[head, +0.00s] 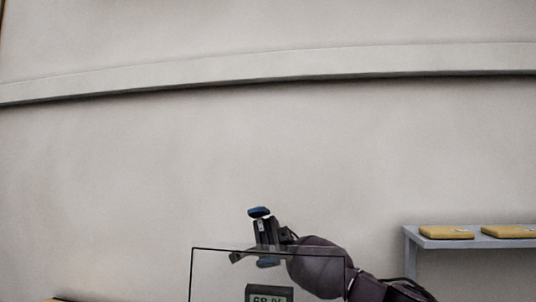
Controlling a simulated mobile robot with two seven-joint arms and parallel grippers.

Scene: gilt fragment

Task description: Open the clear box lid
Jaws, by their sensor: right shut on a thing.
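The clear box lid (220,272) shows at the bottom centre as a see-through pane with thin dark edges. It stands raised, and its lower part runs out of the picture. My right gripper (263,238) is at the lid's upper edge, with one blue-tipped finger above the edge and the other blue tip below it. It is shut on the lid; the exact contact is small and hard to make out. My right arm comes in from the lower right and is partly seen through the pane. The box body is out of view. My left gripper is not in view.
A small dark digital display (268,294) shows through the pane at the bottom edge. A grey shelf (412,240) at right holds two yellow flat items (446,232). A pale wall with a light ledge (270,78) fills the background. A yellowish edge shows at bottom left.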

